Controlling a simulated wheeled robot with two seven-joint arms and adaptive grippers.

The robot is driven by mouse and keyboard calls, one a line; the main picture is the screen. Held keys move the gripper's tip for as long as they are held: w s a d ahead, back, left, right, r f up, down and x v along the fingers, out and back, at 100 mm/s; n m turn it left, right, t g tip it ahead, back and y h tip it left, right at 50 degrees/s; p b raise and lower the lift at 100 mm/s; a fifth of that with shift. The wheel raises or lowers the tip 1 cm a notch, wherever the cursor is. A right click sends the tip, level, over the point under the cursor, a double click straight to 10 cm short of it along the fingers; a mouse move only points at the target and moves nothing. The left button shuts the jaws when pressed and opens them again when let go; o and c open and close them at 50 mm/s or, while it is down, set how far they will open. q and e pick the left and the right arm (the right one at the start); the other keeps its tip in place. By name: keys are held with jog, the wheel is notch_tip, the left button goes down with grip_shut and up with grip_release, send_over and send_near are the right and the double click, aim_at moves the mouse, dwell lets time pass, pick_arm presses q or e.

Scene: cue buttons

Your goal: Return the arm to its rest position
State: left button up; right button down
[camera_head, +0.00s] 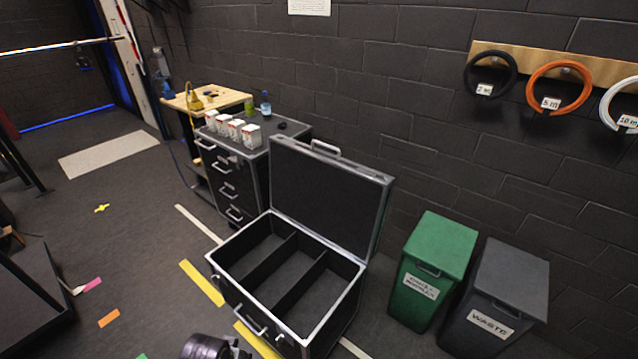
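A dark rounded part of what looks like my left arm, at the wrist or gripper (215,347), shows at the bottom edge, left of centre. It is in front of the open case and cut off by the frame. Its fingertips cannot be made out, so whether it is open or shut is not clear. Nothing is seen held in it. My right arm and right gripper are out of view. No cue buttons can be made out.
An open black case (209,259) with empty compartments stands close by. A drawer cabinet (230,183) with several small white boxes is behind it. Green (432,262) and grey (497,295) bins stand right. Cable coils (560,88) hang on the wall.

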pick_arm(q)
jog(key=s+f+g, duration=0.1)
jog(key=s+f, duration=0.3)
jog(key=f, duration=0.9)
jog(key=s+f, duration=0.3)
jog(key=f, duration=1)
jog(key=s+a+f, duration=0.2)
jog(key=s+f, duration=0.5)
jog(key=s, duration=0.3)
jog(key=s+a+f+g, duration=0.1)
jog(key=s+a+f, duration=0.1)
jog(key=s+f, duration=0.6)
jog(key=shift+s+a+f, duration=0.15)
jog(key=shift+s+a, duration=0.1)
jog(key=shift+s, duration=0.65)
jog(key=shift+w+d+m, duration=0.1)
jog(key=shift+w+m, duration=0.05)
jog(key=shift+m, duration=0.15)
